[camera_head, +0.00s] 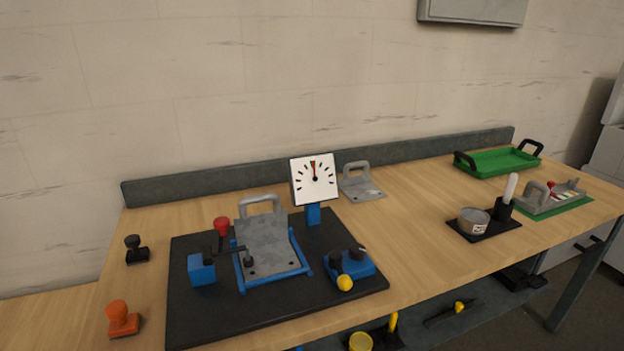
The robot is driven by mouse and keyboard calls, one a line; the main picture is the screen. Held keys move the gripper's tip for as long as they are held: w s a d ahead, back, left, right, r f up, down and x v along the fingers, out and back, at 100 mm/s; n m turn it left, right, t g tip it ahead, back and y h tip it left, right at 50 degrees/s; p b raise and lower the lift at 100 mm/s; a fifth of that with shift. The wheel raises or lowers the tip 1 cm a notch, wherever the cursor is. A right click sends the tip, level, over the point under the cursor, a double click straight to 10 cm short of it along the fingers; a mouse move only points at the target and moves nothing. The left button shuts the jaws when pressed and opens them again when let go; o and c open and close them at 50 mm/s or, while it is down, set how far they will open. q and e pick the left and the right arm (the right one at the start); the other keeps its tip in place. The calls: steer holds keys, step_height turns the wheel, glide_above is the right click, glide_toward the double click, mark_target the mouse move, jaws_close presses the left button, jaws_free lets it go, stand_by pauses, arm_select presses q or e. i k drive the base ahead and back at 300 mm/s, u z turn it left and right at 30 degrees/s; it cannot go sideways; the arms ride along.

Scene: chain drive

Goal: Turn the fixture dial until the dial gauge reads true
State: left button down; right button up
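The dial gauge (314,181) is a white square face with black tick marks, standing on a blue post (313,214) at the back of a black fixture board (220,313). Its pointer stands almost straight up, close to a small coloured mark at the top. A grey plate with a handle (264,245) lies in a blue frame on the board. A blue block with black knobs (350,264) and a yellow ball (345,283) is at the board's right. Which knob is the fixture dial I cannot tell. Neither of my grippers is in view.
A blue block (202,270) with a black arm and a red knob (222,225) are on the board's left. Black (135,248) and orange (121,319) stamp-like pieces stand farther left. A grey plate (362,184), grey cup (474,220) and green tray (497,161) are to the right.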

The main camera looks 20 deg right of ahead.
mark_target(356, 252)
steer(key=k, duration=1.2)
steer(key=z, duration=0.65)
steer(key=i, duration=1.85)
steer(key=u, duration=0.75)
